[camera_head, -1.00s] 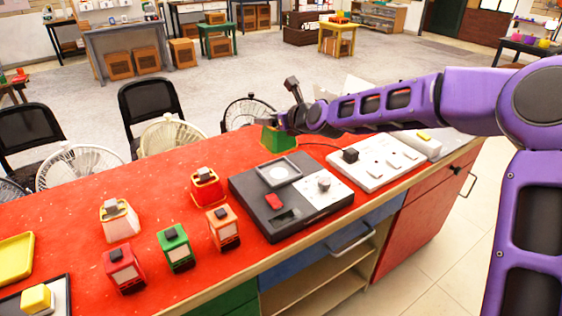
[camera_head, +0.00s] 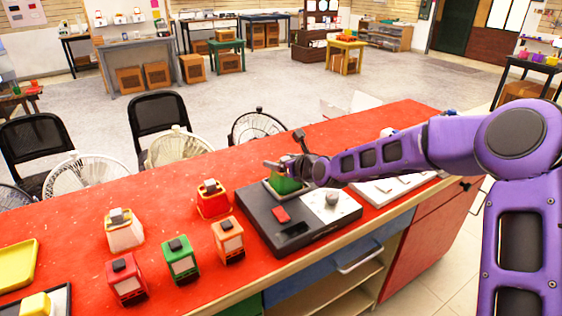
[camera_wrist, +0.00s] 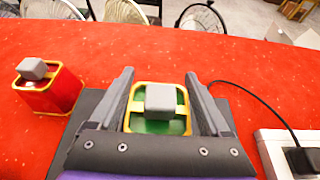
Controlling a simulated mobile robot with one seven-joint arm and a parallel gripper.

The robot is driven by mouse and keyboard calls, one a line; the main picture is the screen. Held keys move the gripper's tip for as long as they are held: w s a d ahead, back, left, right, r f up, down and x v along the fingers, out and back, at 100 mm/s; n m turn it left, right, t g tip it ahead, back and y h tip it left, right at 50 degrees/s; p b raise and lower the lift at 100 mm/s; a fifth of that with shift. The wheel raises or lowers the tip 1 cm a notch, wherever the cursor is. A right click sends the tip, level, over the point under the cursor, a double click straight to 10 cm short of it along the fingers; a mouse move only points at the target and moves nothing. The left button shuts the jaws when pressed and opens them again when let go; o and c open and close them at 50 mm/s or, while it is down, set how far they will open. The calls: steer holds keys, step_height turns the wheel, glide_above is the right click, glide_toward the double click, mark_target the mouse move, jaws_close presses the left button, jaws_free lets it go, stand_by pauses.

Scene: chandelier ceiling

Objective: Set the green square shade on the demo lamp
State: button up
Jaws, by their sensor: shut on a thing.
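The green square shade (camera_head: 286,185) has yellow edges and a grey knob on top. My gripper (camera_head: 284,166) is shut on it. In the wrist view the shade (camera_wrist: 150,127) sits between the two fingers of my gripper (camera_wrist: 158,92). The demo lamp (camera_head: 262,214) is a dark box with a red switch, a silver dial and a pale square frame at its far left. The shade is upright over that frame and hides most of it. I cannot tell whether it touches the frame.
A red shade (camera_head: 212,200) and a white shade (camera_head: 124,230) stand left of the lamp. In front are small red (camera_head: 126,280), green (camera_head: 178,258) and orange (camera_head: 228,240) lanterns. A white panel (camera_head: 385,188) lies to the right, with a black cable behind the lamp.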

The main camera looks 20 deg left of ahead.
steer(key=o, duration=1.3)
steer(key=shift+c, duration=0.2)
steer(key=shift+r, duration=0.1)
steer(key=p+v, duration=0.2)
steer(key=v, duration=1)
